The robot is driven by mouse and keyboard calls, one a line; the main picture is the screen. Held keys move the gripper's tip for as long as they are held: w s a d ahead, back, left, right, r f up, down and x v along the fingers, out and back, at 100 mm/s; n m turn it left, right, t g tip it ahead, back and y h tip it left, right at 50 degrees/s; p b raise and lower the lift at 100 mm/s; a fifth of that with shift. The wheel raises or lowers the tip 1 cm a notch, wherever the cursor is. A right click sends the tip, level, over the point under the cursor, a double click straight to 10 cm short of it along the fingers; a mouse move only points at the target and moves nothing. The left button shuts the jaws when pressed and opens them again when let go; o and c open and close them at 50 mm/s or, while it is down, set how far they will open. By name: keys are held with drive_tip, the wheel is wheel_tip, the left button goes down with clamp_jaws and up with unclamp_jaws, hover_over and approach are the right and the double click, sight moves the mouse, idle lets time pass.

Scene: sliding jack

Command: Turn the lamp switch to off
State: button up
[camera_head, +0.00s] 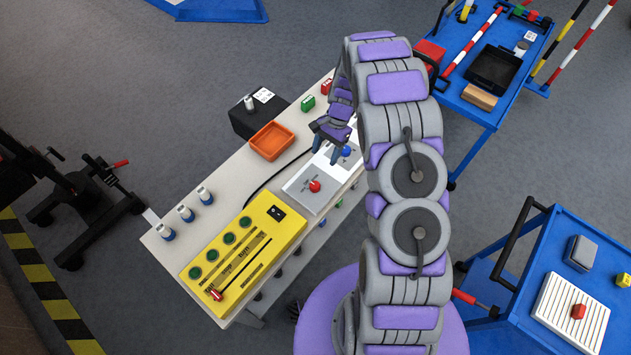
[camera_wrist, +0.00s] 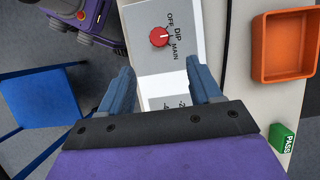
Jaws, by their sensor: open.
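The lamp switch is a red knob (camera_wrist: 159,36) on a grey panel (camera_wrist: 185,62), with OFF, DIP and MAIN printed around it. In the wrist view it lies just beyond my fingertips; I cannot tell for certain which label it points to. In the head view the red knob (camera_head: 314,185) is on the bench, below and left of my gripper (camera_head: 327,154). My gripper (camera_wrist: 160,70) is open and empty, its two blue fingers apart above the panels and not touching the knob.
The bench also holds an orange tray (camera_head: 270,141), a yellow panel (camera_head: 255,238) with green buttons, small bottles (camera_head: 186,212) and a green PASS block (camera_wrist: 282,138). A blue cart (camera_head: 520,270) stands at right.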

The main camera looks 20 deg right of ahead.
sight(315, 184)
drive_tip(key=b+x, duration=0.1)
drive_tip(key=x, duration=1.2)
drive_tip(key=shift+c, duration=0.5)
drive_tip(key=c, duration=0.9)
drive_tip(key=shift+c, duration=0.2)
